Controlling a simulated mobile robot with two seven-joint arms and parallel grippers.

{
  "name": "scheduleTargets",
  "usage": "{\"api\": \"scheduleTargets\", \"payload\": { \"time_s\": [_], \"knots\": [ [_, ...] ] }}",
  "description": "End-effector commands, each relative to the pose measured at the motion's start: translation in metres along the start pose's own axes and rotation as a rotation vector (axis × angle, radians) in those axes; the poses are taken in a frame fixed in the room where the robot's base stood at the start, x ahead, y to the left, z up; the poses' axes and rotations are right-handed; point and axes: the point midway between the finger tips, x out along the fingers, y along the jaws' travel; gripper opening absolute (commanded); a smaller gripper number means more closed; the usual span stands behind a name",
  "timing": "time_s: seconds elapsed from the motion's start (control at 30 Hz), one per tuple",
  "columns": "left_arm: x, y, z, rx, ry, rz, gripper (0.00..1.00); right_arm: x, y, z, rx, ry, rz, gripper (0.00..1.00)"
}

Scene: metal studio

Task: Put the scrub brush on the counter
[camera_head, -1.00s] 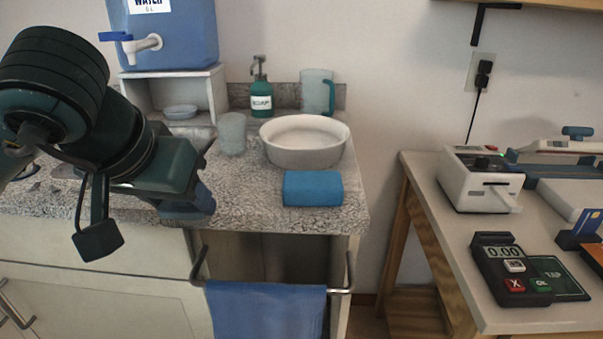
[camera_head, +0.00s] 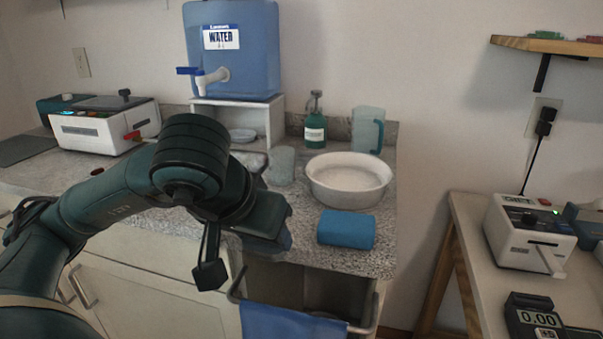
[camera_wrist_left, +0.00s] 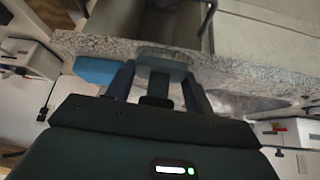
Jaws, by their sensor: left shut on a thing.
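My left gripper (camera_wrist_left: 160,85) is shut on a grey-blue block-like thing in the left wrist view, which I take to be the scrub brush (camera_wrist_left: 163,58). Only its blunt end shows beyond the fingers; the rest is hidden. In the head view my left gripper (camera_head: 280,237) is at the front edge of the speckled counter (camera_head: 376,250), left of a blue sponge-like block (camera_head: 346,230). The held thing is mostly hidden there behind my wrist. I cannot tell whether it touches the counter. My right gripper is in neither view.
A white basin (camera_head: 348,182), a clear cup (camera_head: 281,166), a soap bottle (camera_head: 315,122) and a pitcher (camera_head: 368,131) stand behind the block. A blue towel (camera_head: 290,322) hangs on a front rail.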

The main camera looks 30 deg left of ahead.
Motion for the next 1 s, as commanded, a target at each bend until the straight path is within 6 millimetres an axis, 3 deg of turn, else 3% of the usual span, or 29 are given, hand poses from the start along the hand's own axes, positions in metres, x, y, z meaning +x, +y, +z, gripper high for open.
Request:
{"api": "scheduleTargets", "payload": {
  "time_s": [0.07,0.2,0.43,0.67,0.9,1.0],
  "knots": [
    [-0.003,-0.001,-0.005,0.000,-0.007,-0.004,0.26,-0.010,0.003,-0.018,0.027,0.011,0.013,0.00],
    [0.024,-0.001,-0.036,-0.005,-0.002,-0.002,0.26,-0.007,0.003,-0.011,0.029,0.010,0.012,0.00],
    [0.052,-0.001,-0.080,-0.002,0.000,-0.002,0.26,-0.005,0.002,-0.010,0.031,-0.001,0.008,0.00],
    [0.064,-0.001,-0.098,0.000,0.000,-0.002,0.26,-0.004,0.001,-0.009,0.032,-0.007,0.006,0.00],
    [0.085,0.000,-0.131,-0.001,-0.001,-0.001,0.26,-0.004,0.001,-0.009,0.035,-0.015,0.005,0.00],
    [0.095,-0.001,-0.121,0.001,-0.001,-0.002,0.26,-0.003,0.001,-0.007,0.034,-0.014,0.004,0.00]
  ]
}}
